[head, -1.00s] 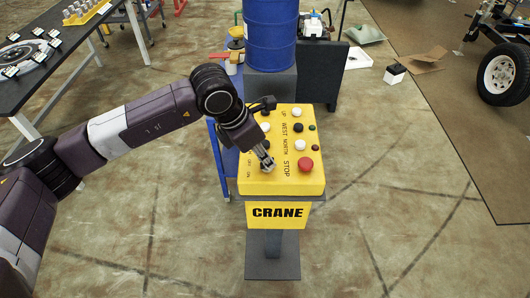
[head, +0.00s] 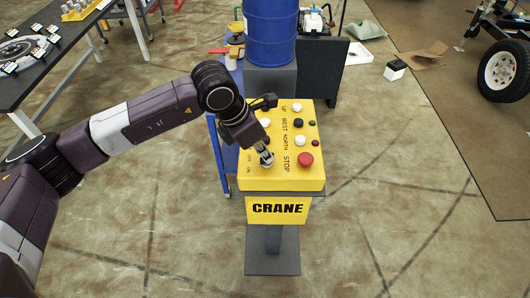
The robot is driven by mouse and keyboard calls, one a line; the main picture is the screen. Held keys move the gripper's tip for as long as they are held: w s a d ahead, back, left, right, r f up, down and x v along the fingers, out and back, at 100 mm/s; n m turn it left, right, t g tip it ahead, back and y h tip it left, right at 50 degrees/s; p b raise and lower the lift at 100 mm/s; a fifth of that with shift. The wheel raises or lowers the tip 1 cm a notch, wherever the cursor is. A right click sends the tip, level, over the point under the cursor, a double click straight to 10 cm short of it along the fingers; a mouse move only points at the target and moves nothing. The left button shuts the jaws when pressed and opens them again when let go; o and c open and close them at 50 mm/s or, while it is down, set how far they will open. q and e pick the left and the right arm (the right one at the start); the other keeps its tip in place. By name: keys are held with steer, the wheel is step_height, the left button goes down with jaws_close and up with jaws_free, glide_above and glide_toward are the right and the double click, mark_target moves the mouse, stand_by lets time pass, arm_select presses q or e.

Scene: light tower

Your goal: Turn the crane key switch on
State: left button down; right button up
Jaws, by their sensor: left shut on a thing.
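The yellow crane control box (head: 283,181) stands on a dark pedestal, with a CRANE sign (head: 278,209) on its front. The key switch (head: 267,162) is at the lower left of the panel, by the OFF and ON lettering, and is mostly hidden by my gripper. My left gripper (head: 265,157) points down at it and is shut on the key switch. Which way the key is turned cannot be made out. My right gripper is not in view.
A red STOP button (head: 306,159) sits right of the key switch, with several black and white buttons (head: 298,123) above. A blue barrel (head: 270,32) stands behind the box. A dark table (head: 55,60) is at upper left. The floor in front and to the right is clear.

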arm_select(q)
steer(key=m+b, duration=0.2)
steer(key=b, duration=0.1)
steer(key=m+g+b, duration=0.1)
steer(key=m+b, duration=0.1)
steer(key=b, duration=0.1)
steer(key=m+g+b, duration=0.1)
steer(key=m+b, duration=0.1)
steer(key=b, duration=0.1)
steer(key=shift+w+f+m+h+b, duration=0.15)
steer(key=shift+w+m+h+b, duration=0.15)
steer(key=shift+m+h, duration=0.1)
steer(key=shift+m+g+b, duration=0.7)
steer(key=shift+m+b, duration=0.05)
steer(key=shift+m, duration=0.45)
steer(key=shift+r+m+g+y+b, duration=0.15)
steer(key=shift+m+g+b, duration=0.1)
steer(key=shift+m, duration=0.35)
steer(key=shift+r+m+g+y+b, duration=0.1)
steer(key=shift+m+g+y+b, duration=0.1)
steer(key=shift+m, duration=0.4)
steer(key=c, duration=2.1)
jaws_free()
steer(key=v, duration=1.2)
